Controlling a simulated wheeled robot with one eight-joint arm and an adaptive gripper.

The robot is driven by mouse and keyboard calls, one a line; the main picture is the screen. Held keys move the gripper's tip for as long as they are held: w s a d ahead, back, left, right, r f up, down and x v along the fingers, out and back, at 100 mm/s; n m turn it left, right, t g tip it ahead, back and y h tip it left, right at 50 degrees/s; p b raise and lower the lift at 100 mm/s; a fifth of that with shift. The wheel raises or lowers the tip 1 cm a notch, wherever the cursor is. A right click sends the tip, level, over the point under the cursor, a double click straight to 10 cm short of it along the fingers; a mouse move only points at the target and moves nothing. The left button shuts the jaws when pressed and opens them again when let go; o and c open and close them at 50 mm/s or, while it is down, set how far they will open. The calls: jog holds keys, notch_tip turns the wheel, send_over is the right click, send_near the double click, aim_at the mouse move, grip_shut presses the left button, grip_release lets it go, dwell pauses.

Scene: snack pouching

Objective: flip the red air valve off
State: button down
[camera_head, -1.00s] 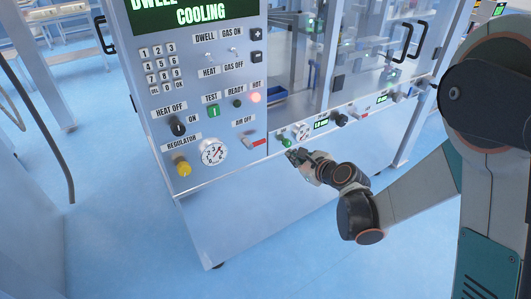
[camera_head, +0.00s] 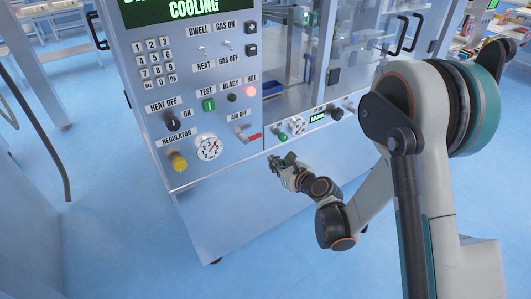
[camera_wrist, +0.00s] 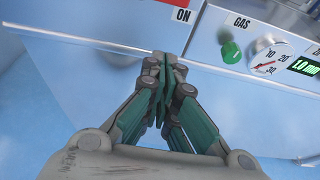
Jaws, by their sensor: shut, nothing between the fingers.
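The red air valve (camera_head: 254,137) is a small lever on the machine's front panel, right of the regulator gauge and below the AIR OFF label. In the head view its red handle points right and slightly up. In the wrist view a red strip at the top edge, left of an ON label, appears to be part of it. My gripper (camera_head: 280,162) is below and right of the valve, apart from it. In the wrist view my gripper (camera_wrist: 164,60) has its fingers together and empty, with the fingertips below the red strip.
A green gas knob (camera_head: 281,136) and a small gauge (camera_head: 298,126) sit right of the valve. The yellow regulator knob (camera_head: 178,162) and large gauge (camera_head: 208,148) are to its left. The lower front panel is bare, with open blue floor in front.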

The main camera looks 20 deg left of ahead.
jog(key=x, duration=0.9)
jog(key=shift+w+a+r+b, duration=0.15)
jog(key=shift+r+b, duration=0.2)
jog(key=shift+r, duration=0.6)
jog(key=shift+w+a+r+b, duration=0.1)
jog(key=shift+r+b, duration=0.2)
jog(key=shift+r, duration=0.65)
jog(key=shift+w, duration=0.15)
